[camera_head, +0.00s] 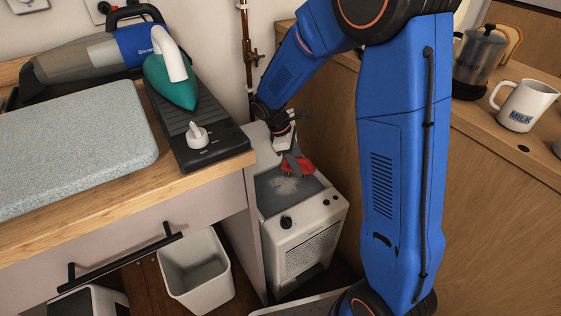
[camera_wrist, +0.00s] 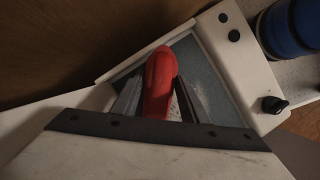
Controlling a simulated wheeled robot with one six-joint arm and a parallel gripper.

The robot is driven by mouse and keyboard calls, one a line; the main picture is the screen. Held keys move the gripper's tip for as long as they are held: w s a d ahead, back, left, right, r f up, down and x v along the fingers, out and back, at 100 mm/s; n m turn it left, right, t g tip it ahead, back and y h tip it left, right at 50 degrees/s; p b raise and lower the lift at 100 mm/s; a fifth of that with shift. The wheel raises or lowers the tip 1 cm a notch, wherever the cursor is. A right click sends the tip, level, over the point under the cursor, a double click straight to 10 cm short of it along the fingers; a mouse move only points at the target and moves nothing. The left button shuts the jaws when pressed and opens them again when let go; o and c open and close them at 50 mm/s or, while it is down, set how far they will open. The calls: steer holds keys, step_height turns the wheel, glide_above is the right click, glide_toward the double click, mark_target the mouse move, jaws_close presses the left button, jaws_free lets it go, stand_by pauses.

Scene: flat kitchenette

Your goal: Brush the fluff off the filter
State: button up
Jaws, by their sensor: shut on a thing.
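A white appliance (camera_head: 318,225) stands on the floor between the counter and the wooden cabinet. The grey filter (camera_head: 272,198) lies in its top, and pale fluff (camera_head: 287,185) sits on the middle of the filter. My gripper (camera_head: 291,163) is over the filter, shut on a red brush (camera_head: 300,167) whose dark bristles point down toward the fluff. In the wrist view the red brush (camera_wrist: 159,80) is between the two fingers (camera_wrist: 155,97), above the grey filter (camera_wrist: 205,75). Its bristles are hidden there, and I cannot tell whether they touch the filter.
A knob (camera_head: 286,222) is on the appliance's top edge. The counter (camera_head: 108,203) at left carries a grey board, a handheld vacuum and an iron. A bin (camera_head: 195,272) stands on the floor beside the appliance. The wooden cabinet (camera_head: 480,190) closes off the right side.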

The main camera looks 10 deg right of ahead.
step_height(320, 180, up, 9)
steer(key=shift+f, duration=0.1)
stand_by(0.4)
stand_by(0.4)
